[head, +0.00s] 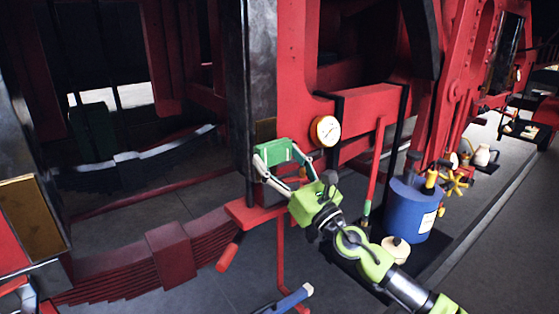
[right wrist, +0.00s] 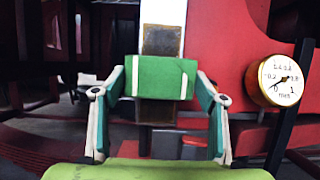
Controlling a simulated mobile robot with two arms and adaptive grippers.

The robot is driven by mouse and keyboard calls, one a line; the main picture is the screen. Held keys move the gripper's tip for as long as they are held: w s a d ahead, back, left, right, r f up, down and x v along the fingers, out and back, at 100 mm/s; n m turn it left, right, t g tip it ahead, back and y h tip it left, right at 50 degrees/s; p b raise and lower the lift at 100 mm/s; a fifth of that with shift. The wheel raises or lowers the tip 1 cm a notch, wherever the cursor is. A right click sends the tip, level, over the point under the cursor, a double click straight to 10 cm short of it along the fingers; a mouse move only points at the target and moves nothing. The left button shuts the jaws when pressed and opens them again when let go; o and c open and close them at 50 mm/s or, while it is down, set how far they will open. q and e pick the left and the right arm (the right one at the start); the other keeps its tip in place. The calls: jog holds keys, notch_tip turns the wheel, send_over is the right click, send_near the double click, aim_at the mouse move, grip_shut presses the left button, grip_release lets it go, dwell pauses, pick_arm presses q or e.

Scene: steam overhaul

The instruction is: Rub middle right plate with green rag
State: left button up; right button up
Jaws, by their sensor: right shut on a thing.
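The green rag (head: 272,153) is a folded block between the fingertips of my right gripper (head: 278,160), which is shut on it. In the right wrist view the rag (right wrist: 160,77) spans the space between both fingers. Behind it, a brownish plate (head: 264,130) is on the dark metal post. In the right wrist view, brown shows above the rag (right wrist: 162,40) and below it; the rag covers the part between. The rag overlaps the plate in both views; I cannot tell whether they touch. My left gripper is not in view.
A round gauge (head: 325,131) sits close right of the rag. Another brown plate (head: 32,212) is at far left. A red ledge (head: 250,213) lies below the gripper. A blue drum (head: 412,208) stands at right. Open floor (head: 500,235) lies at far right.

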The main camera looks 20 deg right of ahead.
jog(key=shift+w+r+p, duration=0.15)
jog(key=shift+r+p, duration=1.7)
jog(key=shift+r, duration=0.15)
jog(key=shift+w+r+p, duration=0.15)
jog(key=shift+r+p, duration=0.25)
jog(key=shift+r, duration=0.7)
jog(key=shift+a+r, duration=0.15)
jog(key=shift+r, duration=0.65)
jog(key=shift+w, duration=0.15)
jog(key=shift+f, duration=0.1)
notch_tip(320, 180, down, 16)
jog(key=b, duration=1.4)
jog(key=shift+r+b, duration=0.2)
jog(key=shift+b, duration=0.15)
